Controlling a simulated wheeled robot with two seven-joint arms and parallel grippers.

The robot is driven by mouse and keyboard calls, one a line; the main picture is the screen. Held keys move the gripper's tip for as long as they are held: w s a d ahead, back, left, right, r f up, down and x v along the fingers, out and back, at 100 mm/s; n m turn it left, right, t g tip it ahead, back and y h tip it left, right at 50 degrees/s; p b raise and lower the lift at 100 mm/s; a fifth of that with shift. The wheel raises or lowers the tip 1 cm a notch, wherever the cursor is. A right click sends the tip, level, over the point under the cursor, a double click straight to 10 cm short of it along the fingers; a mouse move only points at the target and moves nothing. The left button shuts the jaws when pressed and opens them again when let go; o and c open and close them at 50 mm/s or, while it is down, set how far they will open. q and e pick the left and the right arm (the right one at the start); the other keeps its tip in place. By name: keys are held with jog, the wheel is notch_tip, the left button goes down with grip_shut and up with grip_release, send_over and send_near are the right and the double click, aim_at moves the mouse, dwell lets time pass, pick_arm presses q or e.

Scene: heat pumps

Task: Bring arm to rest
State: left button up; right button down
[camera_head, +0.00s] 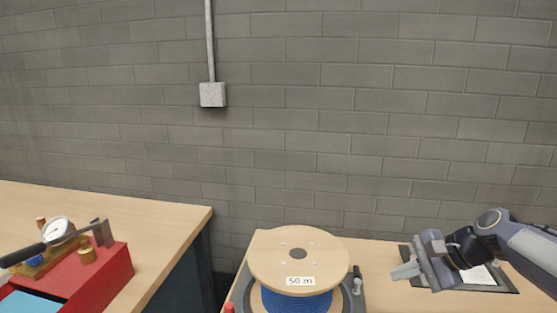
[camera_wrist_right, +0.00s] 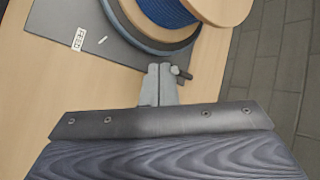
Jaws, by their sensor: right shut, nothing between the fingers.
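My right arm comes in from the right in the head view. Its gripper (camera_head: 407,271) is above the right part of the table, in front of a dark flat board with a white paper. In the right wrist view the two fingers of the right gripper (camera_wrist_right: 159,70) are together, with nothing between them. The fingertips point toward the dark base of the cable reel without visibly holding it. My left gripper does not show in the head view.
A wooden reel (camera_head: 298,262) of blue cable labelled 50 m stands on the right table (camera_head: 385,300). A red box (camera_head: 105,275) with a gauge and lever sits on the left table (camera_head: 170,215). A dark gap separates the tables. A block wall (camera_head: 330,110) stands behind.

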jog(key=s+a+f+n+h+p, duration=0.1)
jog(key=s+a+n, duration=0.2)
jog(key=s, duration=1)
jog(key=s+a+f+n+h+p, duration=0.2)
jog(key=s+a+n, duration=0.1)
jog(key=s+n, duration=0.6)
jog(key=s, duration=0.4)
jog(key=shift+t+p, duration=0.3)
jog(key=shift+t, duration=0.1)
jog(key=c, duration=2.1)
grip_release()
